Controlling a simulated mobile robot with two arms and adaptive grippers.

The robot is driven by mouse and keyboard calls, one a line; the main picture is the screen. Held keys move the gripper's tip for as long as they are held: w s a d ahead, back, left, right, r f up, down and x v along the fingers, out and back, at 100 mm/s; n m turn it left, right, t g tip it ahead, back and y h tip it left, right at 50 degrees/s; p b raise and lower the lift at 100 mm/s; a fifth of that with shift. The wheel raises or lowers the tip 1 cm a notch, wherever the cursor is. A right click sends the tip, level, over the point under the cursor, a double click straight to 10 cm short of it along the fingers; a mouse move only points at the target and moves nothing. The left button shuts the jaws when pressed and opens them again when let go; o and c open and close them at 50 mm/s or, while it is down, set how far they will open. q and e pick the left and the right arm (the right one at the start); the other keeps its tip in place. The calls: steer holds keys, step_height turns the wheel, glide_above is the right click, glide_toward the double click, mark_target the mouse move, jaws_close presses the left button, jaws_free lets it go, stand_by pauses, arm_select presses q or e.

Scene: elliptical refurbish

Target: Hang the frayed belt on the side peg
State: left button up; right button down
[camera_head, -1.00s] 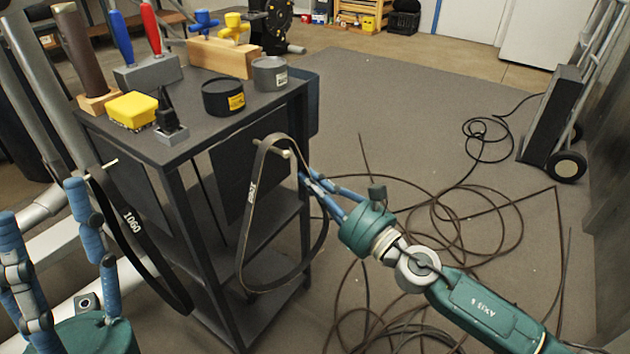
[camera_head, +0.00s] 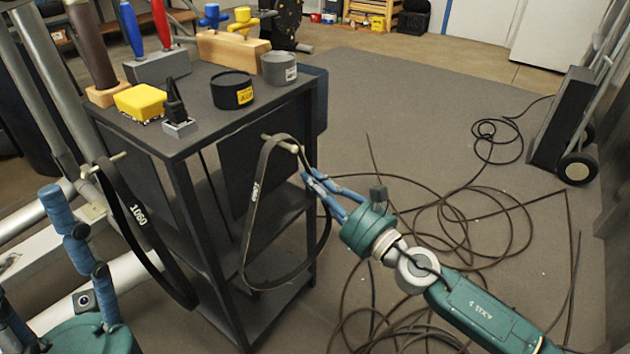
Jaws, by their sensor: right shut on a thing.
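A thin black belt (camera_head: 249,226) with white lettering hangs in a long loop over the right peg (camera_head: 272,138) on the cart's side; I cannot see fraying at this size. My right gripper (camera_head: 305,178) is shut on this belt at the right strand, just below the peg. A wider black belt (camera_head: 149,232) marked 1060 hangs from the left peg (camera_head: 104,164) on the cart's other side. My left gripper (camera_head: 42,268) is at the lower left, its blue fingers spread and empty, partly cut off by the frame edge.
The dark cart (camera_head: 212,135) carries a grey tin (camera_head: 279,68), a black tin (camera_head: 232,89), a yellow block (camera_head: 140,102) and tool holders. Loose cable (camera_head: 440,235) coils over the floor to the right. A hand truck (camera_head: 577,167) stands farther right.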

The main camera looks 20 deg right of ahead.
steer(key=c, duration=1.8)
jaws_free()
steer(key=shift+s, duration=0.1)
